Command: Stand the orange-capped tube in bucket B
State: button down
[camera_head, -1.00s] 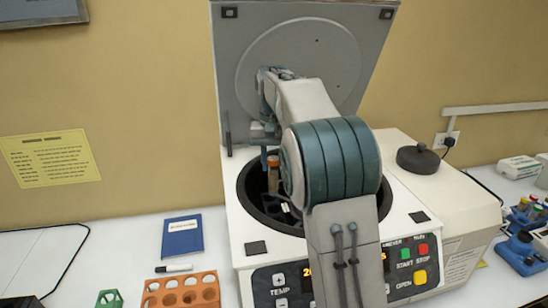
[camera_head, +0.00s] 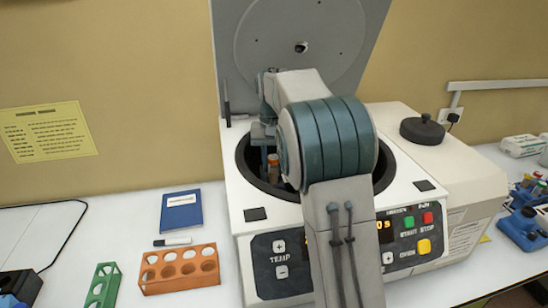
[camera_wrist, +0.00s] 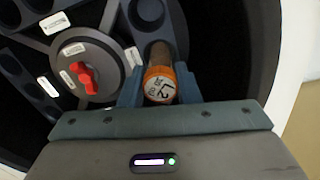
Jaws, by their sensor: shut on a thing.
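The orange-capped tube (camera_wrist: 160,86) is between the fingers of my gripper (camera_wrist: 160,92) in the wrist view, its cap marked with writing toward the camera. My gripper is shut on it. The tube's brown body points away toward a dark bucket (camera_wrist: 148,13) of the rotor; whether its lower end is inside a hole is unclear. In the head view the tube (camera_head: 273,163) is upright inside the open centrifuge bowl (camera_head: 250,181), and my arm hides much of the rotor. I cannot read which bucket is B.
The rotor hub (camera_wrist: 84,68) with a red knob sits beside the tube. The raised lid (camera_head: 300,40) stands behind my arm. An orange rack (camera_head: 180,270), a green rack (camera_head: 103,286) and a blue notebook (camera_head: 181,210) lie left of the centrifuge.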

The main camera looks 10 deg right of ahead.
jog(key=shift+f, duration=0.4)
jog(key=c, duration=1)
grip_release()
jog(key=shift+r, duration=0.15)
